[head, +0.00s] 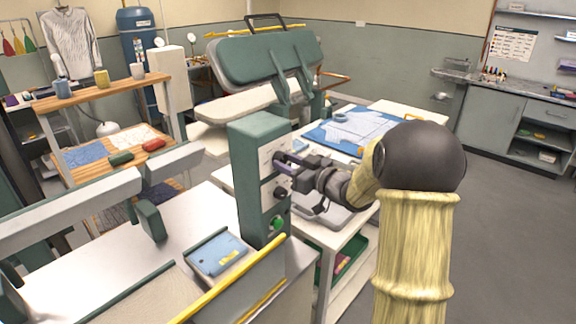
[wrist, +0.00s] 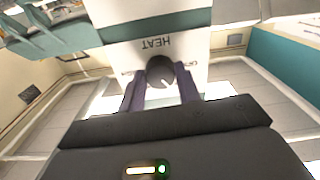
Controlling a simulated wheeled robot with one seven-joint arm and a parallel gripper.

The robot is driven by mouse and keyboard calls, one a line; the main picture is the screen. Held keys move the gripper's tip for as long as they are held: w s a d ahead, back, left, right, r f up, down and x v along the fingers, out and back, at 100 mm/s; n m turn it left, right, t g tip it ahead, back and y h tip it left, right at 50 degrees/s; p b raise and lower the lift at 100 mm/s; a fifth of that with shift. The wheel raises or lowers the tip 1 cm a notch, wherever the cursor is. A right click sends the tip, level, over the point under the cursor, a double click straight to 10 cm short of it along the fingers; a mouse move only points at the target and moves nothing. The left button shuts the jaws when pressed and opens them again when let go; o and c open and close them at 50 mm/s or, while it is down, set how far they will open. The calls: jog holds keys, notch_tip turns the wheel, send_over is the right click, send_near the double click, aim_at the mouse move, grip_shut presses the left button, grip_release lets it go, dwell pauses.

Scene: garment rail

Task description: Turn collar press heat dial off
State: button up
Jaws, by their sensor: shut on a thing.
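The collar press control box (head: 258,143) is a green column with a pale front panel carrying several controls. My gripper (head: 283,160) reaches in from the right to the upper part of that panel. In the wrist view the round dark heat dial (wrist: 160,70) sits below an upside-down HEAT label, with small print on both sides that is hard to read. The two purple fingers of my gripper (wrist: 162,88) are shut on the dial, one on each side. A pale pointer mark shows at the dial's lower right edge. In the head view my gripper hides the dial.
A second dark knob (head: 281,193) and a green button (head: 277,223) sit lower on the panel. The green padded press head (head: 265,58) stands raised behind. A table with blue cloth (head: 350,130) lies behind my arm. Open floor (head: 500,220) is at the right.

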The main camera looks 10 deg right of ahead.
jog(key=n+b, duration=0.6)
jog(key=b, duration=0.1)
jog(key=n+b, duration=0.2)
jog(key=b, duration=0.1)
jog(key=shift+f+n+b, duration=0.25)
jog(key=shift+n+b, duration=0.05)
jog(key=shift+n, duration=0.1)
jog(key=shift+r+n+b, duration=0.2)
jog(key=shift+n+b, duration=1.05)
jog(key=shift+n, duration=0.05)
jog(key=o, duration=1)
jog(key=shift+w, duration=0.1)
